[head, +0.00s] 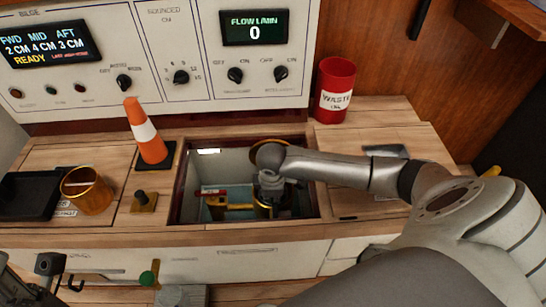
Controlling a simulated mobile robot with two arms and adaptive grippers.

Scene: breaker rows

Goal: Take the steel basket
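I cannot make out a steel basket for certain. My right arm reaches in from the right, and its gripper (266,200) points down into the open recessed well (181,198) in the counter. Its fingers are partly hidden by the wrist and by things in the well, so I cannot tell whether they are open or shut. In the well are a red and white piece (211,191) and yellow parts (241,207) beside the gripper. Dark parts at the lower left (48,264) may belong to my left gripper; its state is unclear.
An orange and white cone (146,132) stands left of the well, near a small dark knob on a brass plate (143,201). A brass cup (87,191) and black tray (28,196) are farther left. A red waste can (335,91) stands behind right. The control panel backs the counter.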

